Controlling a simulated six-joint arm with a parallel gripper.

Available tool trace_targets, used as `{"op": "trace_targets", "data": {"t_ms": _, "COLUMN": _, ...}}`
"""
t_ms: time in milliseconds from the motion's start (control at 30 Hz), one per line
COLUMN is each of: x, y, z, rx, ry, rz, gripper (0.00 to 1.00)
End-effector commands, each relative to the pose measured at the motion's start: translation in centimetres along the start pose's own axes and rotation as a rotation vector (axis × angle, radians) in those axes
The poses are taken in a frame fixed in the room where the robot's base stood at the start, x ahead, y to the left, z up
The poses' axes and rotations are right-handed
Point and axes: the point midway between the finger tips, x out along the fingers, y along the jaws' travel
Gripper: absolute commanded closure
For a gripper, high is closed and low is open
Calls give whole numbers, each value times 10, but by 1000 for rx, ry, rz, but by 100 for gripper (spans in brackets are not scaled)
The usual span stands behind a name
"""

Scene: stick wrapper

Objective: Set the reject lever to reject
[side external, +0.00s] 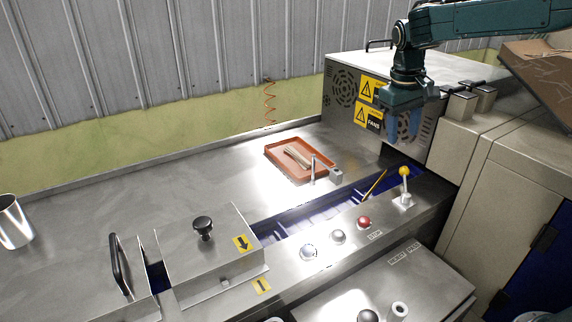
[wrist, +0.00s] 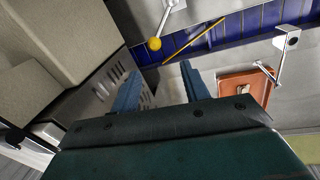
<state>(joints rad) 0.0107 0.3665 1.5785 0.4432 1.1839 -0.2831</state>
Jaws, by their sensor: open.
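The reject lever is a short metal stick with a yellow ball knob (side external: 404,171), standing on a small metal base at the right end of the front panel. The label below it is too small to read surely, so its setting cannot be told. In the wrist view the yellow knob (wrist: 155,43) is beyond the fingertips, near the top middle. My gripper (side external: 403,138) hangs above and behind the lever, pointing down, apart from it. Its blue fingers (wrist: 158,78) are spread with nothing between them.
A grey machine housing (side external: 345,100) with warning stickers stands close behind my gripper. A blue channel (side external: 290,222) holds a thin yellow-brown stick (side external: 375,186). A red-brown tray (side external: 272,153), a red button (side external: 363,222) and a lidded metal box (side external: 190,245) lie to the left.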

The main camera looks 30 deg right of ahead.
Motion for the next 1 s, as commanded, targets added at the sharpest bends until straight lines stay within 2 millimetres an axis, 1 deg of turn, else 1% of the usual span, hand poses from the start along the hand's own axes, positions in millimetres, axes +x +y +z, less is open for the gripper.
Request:
{"op": "trace_targets", "data": {"t_ms": 33, "x": -9, "y": 0, "z": 0, "rx": 0, "ry": 5, "rz": -2, "gripper": 54}}
{"op": "trace_targets", "data": {"t_ms": 200, "x": -23, "y": 0, "z": 0, "rx": -1, "ry": 2, "rz": 1, "gripper": 54}}
{"op": "trace_targets", "data": {"t_ms": 300, "x": -29, "y": 0, "z": 0, "rx": -1, "ry": 1, "rz": 0, "gripper": 54}}
{"op": "trace_targets", "data": {"t_ms": 500, "x": -33, "y": 0, "z": 0, "rx": 1, "ry": 0, "rz": -1, "gripper": 54}}
{"op": "trace_targets", "data": {"t_ms": 800, "x": -33, "y": 0, "z": 1, "rx": 0, "ry": 1, "rz": -1, "gripper": 54}}
{"op": "trace_targets", "data": {"t_ms": 1000, "x": -40, "y": 2, "z": 9, "rx": -5, "ry": 20, "rz": -2, "gripper": 54}}
